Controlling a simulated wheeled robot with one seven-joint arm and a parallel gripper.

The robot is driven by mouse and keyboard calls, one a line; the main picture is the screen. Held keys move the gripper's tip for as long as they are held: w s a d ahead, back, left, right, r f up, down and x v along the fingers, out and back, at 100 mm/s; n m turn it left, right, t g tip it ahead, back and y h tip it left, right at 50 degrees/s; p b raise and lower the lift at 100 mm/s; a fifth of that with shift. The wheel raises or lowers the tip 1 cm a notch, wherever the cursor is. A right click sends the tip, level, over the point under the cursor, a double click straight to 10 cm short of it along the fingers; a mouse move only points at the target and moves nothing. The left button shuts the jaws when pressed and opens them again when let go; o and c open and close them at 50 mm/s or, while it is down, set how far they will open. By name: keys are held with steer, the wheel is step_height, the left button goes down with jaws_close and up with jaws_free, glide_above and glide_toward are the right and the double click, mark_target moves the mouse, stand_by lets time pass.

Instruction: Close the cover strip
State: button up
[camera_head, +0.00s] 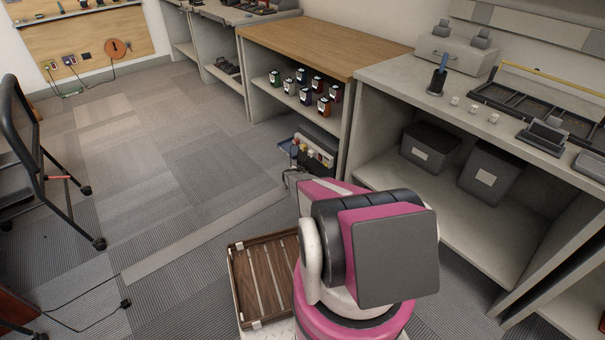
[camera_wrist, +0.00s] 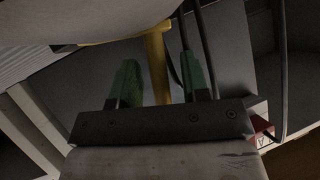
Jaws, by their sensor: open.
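My gripper (camera_wrist: 160,78) shows in the wrist view, with two green fingers well apart and nothing clasped between them. A yellow post (camera_wrist: 157,65) stands in the gap as seen from the wrist, apparently beyond the fingers; I cannot tell if they touch. In the head view my arm hides most of the gripper. A long, pale, flat strip (camera_head: 200,236) lies on the carpet left of my arm. It may be the cover strip, but I cannot tell whether it is open or shut. No cover strip can be made out for certain in the wrist view.
A slatted wooden tray (camera_head: 262,275) is beside my arm. A chair (camera_head: 40,165) and a black cable plug (camera_head: 125,303) are left. Carpet between is mostly clear. Dark cables (camera_wrist: 283,70) hang in the wrist view.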

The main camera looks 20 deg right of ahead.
steer(key=v, duration=1)
steer(key=shift+s+a, duration=0.25)
steer(key=shift+w+r, duration=0.1)
steer(key=shift+r, duration=0.1)
